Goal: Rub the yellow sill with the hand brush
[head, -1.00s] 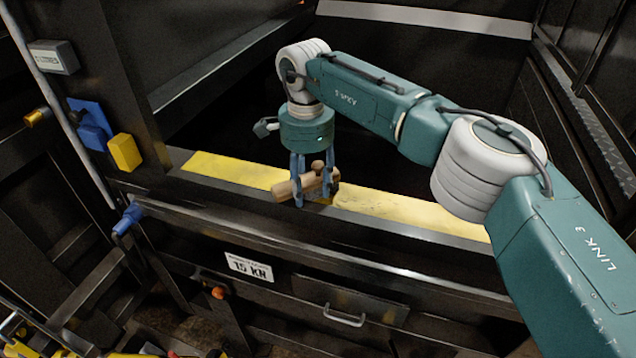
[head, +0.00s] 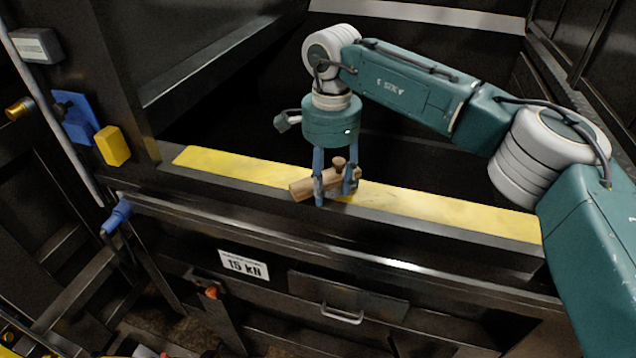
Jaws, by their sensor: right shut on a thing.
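The yellow sill (head: 440,208) is a long painted strip on the dark front ledge of the compactor, running from upper left to lower right. My right gripper (head: 335,196) points down over the sill, left of its middle. It is shut on the hand brush (head: 306,187), which has a light wooden body and a round knob. The brush lies across the strip, at or very close to its surface; the bristles are mostly hidden, so contact is hard to tell. My left gripper is out of view.
Behind the sill is the dark open chamber. A yellow block (head: 112,146) and a blue part (head: 76,118) are on the left post. A blue-ended lever (head: 117,214), a 15 kN plate (head: 243,265) and a drawer handle (head: 342,314) are on the front.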

